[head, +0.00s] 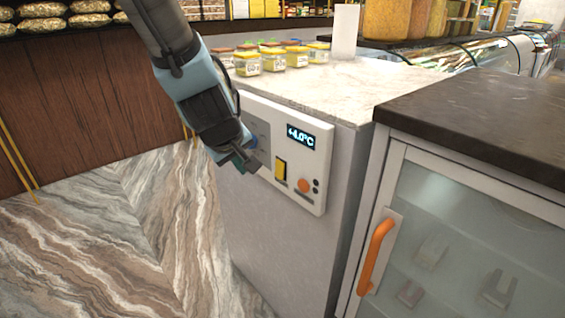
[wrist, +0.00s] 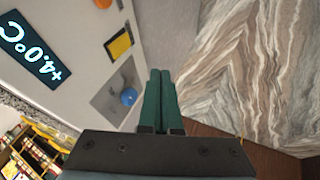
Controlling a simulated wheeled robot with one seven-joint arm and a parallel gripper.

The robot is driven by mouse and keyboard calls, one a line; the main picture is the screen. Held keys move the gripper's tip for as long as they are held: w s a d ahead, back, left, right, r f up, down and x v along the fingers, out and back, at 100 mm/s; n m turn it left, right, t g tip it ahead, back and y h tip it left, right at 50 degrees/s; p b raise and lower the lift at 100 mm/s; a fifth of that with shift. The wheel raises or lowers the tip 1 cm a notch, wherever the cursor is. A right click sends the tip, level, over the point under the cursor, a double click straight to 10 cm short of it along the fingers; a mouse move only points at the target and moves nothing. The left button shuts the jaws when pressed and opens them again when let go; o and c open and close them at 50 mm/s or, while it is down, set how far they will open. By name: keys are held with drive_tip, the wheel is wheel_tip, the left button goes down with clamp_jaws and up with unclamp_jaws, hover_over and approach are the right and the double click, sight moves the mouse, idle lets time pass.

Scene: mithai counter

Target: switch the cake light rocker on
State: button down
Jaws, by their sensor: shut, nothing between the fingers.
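A yellow rocker (head: 280,170) sits in a dark frame on the white control panel (head: 303,170), which is on the side of a pale counter. It also shows in the wrist view (wrist: 119,44). No label is readable, so I cannot tell whether it is the cake light rocker or whether it is on. My gripper (head: 251,166) is left of the rocker, near the panel. In the wrist view my green fingers (wrist: 160,73) are closed together with nothing between them, apart from the rocker. The arm hides part of the panel's left side.
The panel also has a +4.0°C display (head: 301,137), an orange knob (head: 303,186) and a blue knob (wrist: 128,97) in a grey recess. Jars (head: 247,64) stand on the counter. A glass-door cabinet with an orange handle (head: 376,256) is at right. The floor at left is clear.

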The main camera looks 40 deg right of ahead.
drive_tip(key=shift+s+d+r, duration=0.1)
drive_tip(key=shift+s+d, duration=0.15)
drive_tip(key=shift+d, duration=0.25)
drive_tip(key=shift+s+d+r, duration=0.1)
drive_tip(key=shift+s+d, duration=0.15)
drive_tip(key=shift+d, duration=0.25)
drive_tip(key=b, duration=0.2)
approach(273, 174)
drive_tip(key=s+a+f, duration=0.1)
drive_tip(key=a+f, duration=0.2)
drive_tip(key=a, duration=0.1)
drive_tip(key=d+p, duration=0.1)
drive_tip(key=d, duration=0.1)
drive_tip(key=d+f+p, duration=0.1)
drive_tip(key=d, duration=0.1)
drive_tip(key=shift+d+f, duration=0.15)
drive_tip(key=shift+d, duration=0.2)
